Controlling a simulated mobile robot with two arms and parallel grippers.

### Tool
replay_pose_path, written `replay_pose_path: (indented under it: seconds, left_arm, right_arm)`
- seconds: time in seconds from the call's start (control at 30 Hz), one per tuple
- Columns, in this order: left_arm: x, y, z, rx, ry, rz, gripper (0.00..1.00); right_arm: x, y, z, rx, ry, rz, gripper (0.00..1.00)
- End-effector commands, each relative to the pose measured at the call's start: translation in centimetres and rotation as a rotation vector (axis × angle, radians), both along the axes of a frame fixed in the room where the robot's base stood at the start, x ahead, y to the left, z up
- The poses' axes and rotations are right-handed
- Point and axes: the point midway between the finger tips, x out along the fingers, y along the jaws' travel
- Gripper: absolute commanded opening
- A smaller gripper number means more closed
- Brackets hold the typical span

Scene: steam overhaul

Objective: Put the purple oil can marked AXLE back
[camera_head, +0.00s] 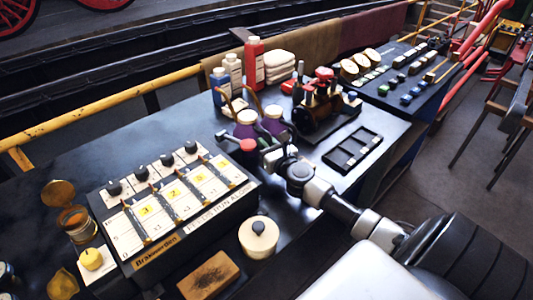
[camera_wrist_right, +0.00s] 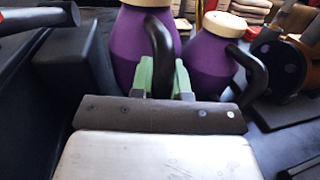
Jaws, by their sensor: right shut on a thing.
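Two purple oil cans with cream tops and black handles stand close together, the left can (camera_head: 245,129) and the right can (camera_head: 272,125). The wrist view shows them as a nearer left can (camera_wrist_right: 127,45) and a right can (camera_wrist_right: 204,68). My right gripper (camera_wrist_right: 164,80) has its green fingers shut on the black handle of the left can in that view. In the head view my right gripper (camera_head: 271,152) is at the front of the cans, its fingers partly hidden. I can read no AXLE mark. Whether the held can touches the bench is unclear. My left gripper is not in view.
A red-knobbed lever (camera_head: 247,145) stands just left of my gripper. Bottles (camera_head: 254,62) are behind the cans and a model engine (camera_head: 322,108) is to their right. The bench's back left is clear.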

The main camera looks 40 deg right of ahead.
Motion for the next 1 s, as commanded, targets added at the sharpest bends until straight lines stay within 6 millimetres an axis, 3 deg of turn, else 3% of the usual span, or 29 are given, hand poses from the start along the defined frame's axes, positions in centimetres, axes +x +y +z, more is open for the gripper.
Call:
replay_pose_path:
  seconds: [0.03, 0.13, 0.57, 0.6, 0.73, 1.0]
  left_arm:
    - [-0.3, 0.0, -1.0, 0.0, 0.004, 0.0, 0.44]
    - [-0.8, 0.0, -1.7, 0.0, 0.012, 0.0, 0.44]
    - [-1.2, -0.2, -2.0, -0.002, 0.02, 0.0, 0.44]
    - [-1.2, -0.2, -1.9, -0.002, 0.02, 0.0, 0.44]
    - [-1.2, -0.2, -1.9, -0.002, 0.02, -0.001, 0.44]
    - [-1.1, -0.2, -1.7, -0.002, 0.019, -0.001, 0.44]
  right_arm:
    - [0.0, 0.0, -1.4, 0.004, 0.0, -0.003, 0.0]
    - [0.0, 0.0, -2.5, 0.002, 0.0, -0.002, 0.0]
    - [-0.1, 0.0, -3.0, 0.001, 0.0, -0.001, 0.0]
    - [-0.1, 0.0, -3.0, 0.0, 0.003, 0.0, 0.22]
    - [-0.1, 0.0, -3.0, 0.0, 0.003, -0.001, 0.41]
    - [-0.1, 0.0, -2.8, 0.0, 0.002, -0.001, 0.41]
